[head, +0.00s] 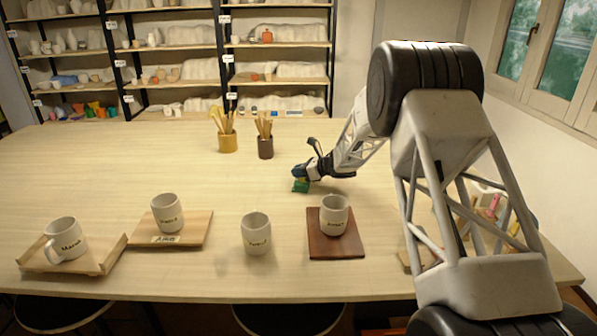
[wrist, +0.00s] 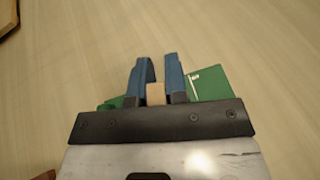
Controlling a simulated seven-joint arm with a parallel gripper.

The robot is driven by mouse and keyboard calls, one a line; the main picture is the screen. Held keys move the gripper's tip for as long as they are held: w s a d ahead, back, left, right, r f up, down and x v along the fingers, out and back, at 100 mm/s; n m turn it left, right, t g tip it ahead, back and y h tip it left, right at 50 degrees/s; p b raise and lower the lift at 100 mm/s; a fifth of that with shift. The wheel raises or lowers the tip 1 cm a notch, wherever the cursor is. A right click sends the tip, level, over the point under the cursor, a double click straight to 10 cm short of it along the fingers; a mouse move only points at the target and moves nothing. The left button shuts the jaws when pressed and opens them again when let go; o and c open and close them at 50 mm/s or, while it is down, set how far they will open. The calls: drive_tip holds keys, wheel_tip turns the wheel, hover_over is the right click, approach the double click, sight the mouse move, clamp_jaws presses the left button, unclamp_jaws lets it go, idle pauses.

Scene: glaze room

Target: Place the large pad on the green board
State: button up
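My gripper (head: 300,172) is low over the middle of the table, with its blue fingers on either side of a small tan block (wrist: 156,94) in the wrist view. The fingers appear closed against the block. A flat green piece (wrist: 207,84) with a white mark shows on both sides of the fingers, partly hidden by my gripper. The green piece also shows under the fingertips in the head view (head: 300,186). I cannot tell whether the tan block and green piece are joined, which is the large pad, or whether the green piece touches the table.
Mugs stand on a tan tray (head: 110,262), a wooden board with a greenish label (head: 195,234), the bare table and a dark red board (head: 349,247). Yellow (head: 228,143) and brown (head: 265,149) tool cups stand behind. My arm partly hides a tool holder at right.

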drive_tip(key=o, duration=0.5)
drive_tip(key=shift+c, duration=0.2)
drive_tip(key=shift+r, duration=0.2)
drive_tip(key=v, duration=1.2)
idle(0.3)
